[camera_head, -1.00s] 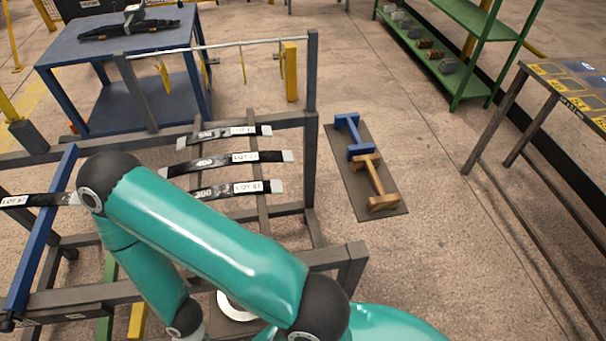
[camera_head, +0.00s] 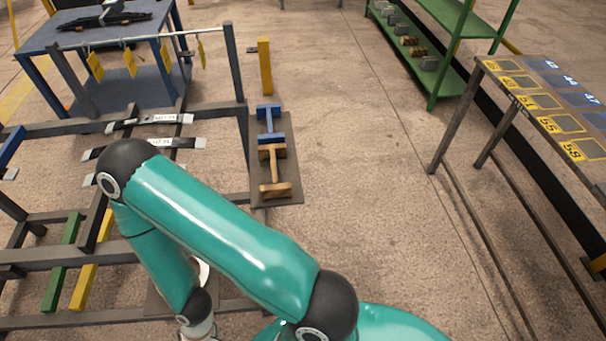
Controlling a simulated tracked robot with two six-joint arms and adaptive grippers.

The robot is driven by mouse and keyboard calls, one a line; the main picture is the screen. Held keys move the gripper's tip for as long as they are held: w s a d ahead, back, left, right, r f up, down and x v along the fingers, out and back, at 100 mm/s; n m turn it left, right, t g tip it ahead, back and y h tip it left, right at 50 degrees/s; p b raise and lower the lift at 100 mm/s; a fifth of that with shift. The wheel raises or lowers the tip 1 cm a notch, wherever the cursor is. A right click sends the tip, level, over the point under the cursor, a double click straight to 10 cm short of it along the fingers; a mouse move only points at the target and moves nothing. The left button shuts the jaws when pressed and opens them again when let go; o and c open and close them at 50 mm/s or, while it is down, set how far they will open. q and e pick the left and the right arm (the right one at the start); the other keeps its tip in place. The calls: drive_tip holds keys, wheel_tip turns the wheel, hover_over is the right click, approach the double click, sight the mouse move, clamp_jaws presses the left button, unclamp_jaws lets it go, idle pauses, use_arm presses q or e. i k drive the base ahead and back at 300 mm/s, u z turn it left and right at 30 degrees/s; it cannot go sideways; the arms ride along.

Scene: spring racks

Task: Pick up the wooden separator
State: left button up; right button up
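The wooden separator (camera_head: 274,175) is a brown, I-shaped piece with a block at each end. It lies on the near part of a dark mat (camera_head: 290,201) on the floor, just right of the grey rack frame. A blue separator (camera_head: 269,125) of similar shape lies right behind it on the same mat. My teal arm reaches across the lower middle, in front of and left of the mat, and its wrist runs off the bottom edge. No gripper fingers show, and my other arm is out of view. Nothing is seen touching the wooden separator.
The grey rack (camera_head: 243,150) with dark labelled spring strips (camera_head: 150,121) stands left of the mat. A yellow post (camera_head: 264,66) is behind the mat. A blue table (camera_head: 120,75) is back left, a green shelf (camera_head: 450,50) back right, a numbered table (camera_head: 540,105) right. Floor right of the mat is clear.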

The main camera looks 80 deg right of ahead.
sight(275, 191)
drive_tip(key=z, duration=0.1)
drive_tip(key=k, duration=1.55)
drive_tip(key=z, duration=0.8)
drive_tip(key=i, duration=1)
drive_tip(key=u, duration=0.05)
